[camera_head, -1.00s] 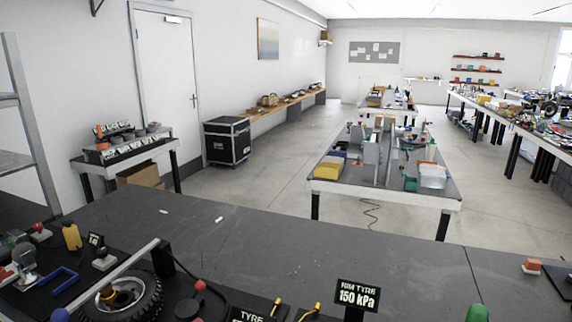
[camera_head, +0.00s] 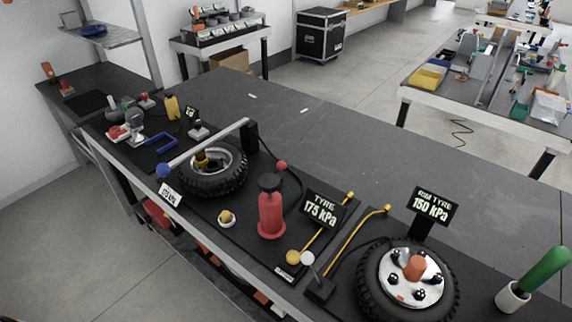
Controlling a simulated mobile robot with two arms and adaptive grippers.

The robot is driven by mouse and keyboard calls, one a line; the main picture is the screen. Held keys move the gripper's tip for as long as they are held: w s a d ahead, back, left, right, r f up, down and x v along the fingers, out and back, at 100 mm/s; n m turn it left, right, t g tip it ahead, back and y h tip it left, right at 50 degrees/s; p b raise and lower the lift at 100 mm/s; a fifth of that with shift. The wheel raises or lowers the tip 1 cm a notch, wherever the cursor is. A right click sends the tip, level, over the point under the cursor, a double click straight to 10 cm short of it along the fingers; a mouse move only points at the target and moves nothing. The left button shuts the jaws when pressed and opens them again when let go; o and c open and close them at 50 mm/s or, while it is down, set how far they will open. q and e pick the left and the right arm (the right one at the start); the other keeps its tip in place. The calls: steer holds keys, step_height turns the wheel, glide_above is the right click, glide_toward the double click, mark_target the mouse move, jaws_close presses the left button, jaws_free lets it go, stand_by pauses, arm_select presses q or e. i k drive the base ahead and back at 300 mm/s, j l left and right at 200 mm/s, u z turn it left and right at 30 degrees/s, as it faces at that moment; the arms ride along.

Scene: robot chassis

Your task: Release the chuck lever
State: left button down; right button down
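No part labelled as a chuck lever can be made out for certain. A long grey bar (camera_head: 215,143) with a blue ball (camera_head: 163,170) at its near end reaches over a black tyre (camera_head: 236,180) on the bench. A yellow hose (camera_head: 352,246) with a brass end runs beside a second tyre (camera_head: 367,283), which has a white hub and an orange cap (camera_head: 414,267). Neither of my grippers is in view.
A red pump or bottle jack (camera_head: 271,212) stands between the tyres. Signs read TYRE 175 kPa (camera_head: 320,208) and RIM TYRE 150 kPa (camera_head: 432,206). A green-handled tool (camera_head: 545,268) sits in a white cup at right.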

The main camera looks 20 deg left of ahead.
mark_target(281, 166)
steer(key=k+l+u, duration=0.1)
steer(key=u, duration=0.25)
steer(key=k+u, duration=0.2)
steer(key=u, duration=0.15)
steer(key=k+u, duration=0.15)
steer(key=u, duration=0.2)
